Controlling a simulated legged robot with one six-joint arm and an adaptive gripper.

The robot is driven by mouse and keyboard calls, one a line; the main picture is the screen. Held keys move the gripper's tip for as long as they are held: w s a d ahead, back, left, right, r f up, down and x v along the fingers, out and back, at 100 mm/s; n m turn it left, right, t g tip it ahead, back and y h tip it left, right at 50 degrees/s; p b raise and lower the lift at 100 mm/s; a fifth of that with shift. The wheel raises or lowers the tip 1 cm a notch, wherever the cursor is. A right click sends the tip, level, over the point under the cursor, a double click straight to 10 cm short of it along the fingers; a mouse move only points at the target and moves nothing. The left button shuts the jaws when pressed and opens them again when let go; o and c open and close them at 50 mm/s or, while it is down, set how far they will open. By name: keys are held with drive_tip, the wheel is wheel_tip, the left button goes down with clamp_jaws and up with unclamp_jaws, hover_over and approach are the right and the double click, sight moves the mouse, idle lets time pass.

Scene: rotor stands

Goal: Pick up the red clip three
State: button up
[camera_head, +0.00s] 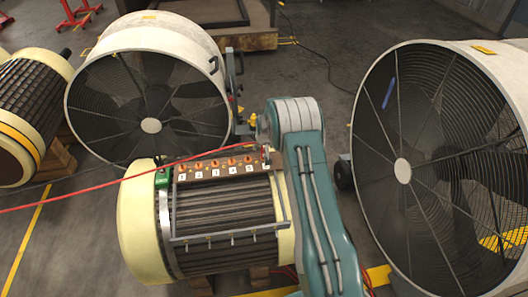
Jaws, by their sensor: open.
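A row of small orange-red clips stands along the brown board (223,171) on top of the rotor in the middle. Numbered white tags sit below them. The clip at the tag that seems to read three (215,162) is in the middle of the row, upright on the board. The digits are small and hard to read. My teal arm rises just right of the rotor and covers its right end side. My gripper is not visible; only the arm links show.
A red cable (90,190) runs from the left edge across to the board's right end. A large fan (150,125) stands behind the rotor and another fan (403,170) stands at right. A second rotor (30,105) is at far left. Open floor shows at the back.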

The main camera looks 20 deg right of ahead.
drive_tip(key=shift+a, duration=0.2)
drive_tip(key=shift+d, duration=0.35)
clamp_jaws()
drive_tip(key=shift+a, duration=0.15)
